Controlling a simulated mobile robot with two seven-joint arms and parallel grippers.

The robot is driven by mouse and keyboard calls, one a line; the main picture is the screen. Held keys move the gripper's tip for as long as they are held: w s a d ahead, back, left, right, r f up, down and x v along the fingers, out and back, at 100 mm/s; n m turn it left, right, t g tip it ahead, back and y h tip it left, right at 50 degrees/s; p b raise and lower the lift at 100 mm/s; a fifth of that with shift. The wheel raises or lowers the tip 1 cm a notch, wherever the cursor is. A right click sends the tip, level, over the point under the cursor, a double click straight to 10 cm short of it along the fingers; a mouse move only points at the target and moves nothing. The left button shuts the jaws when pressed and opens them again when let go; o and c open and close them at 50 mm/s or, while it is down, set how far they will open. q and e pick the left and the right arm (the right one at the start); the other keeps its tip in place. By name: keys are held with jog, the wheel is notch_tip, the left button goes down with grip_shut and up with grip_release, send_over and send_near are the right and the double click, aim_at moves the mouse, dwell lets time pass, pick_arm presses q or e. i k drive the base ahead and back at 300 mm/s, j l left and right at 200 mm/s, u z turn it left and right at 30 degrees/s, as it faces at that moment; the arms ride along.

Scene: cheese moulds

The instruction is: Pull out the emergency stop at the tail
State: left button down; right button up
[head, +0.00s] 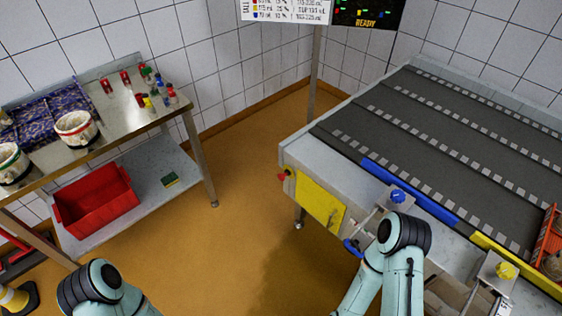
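A small red knob (283,177), which looks like the emergency stop, sticks out from the near left corner of the conveyor (300,157), beside a yellow panel (320,202). It is too small to tell whether it is pushed in or pulled out. Nothing touches it. My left arm shows only as a bent link at the bottom left, and its gripper is out of the frame.
A blue knob (397,195) and a yellow knob (505,270) sit on boxes along the conveyor's near edge. A blue ring-shaped handle (352,247) is beside my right arm. A steel table (165,116) with a red crate (97,203) below stands left. Open floor (240,200) lies between.

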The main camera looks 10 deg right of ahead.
aim_at(281, 177)
jog(key=i+j+z, duration=0.1)
jog(key=i, duration=0.6)
jog(key=i+j, duration=0.1)
jog(key=i, duration=0.6)
jog(key=l+z, duration=0.05)
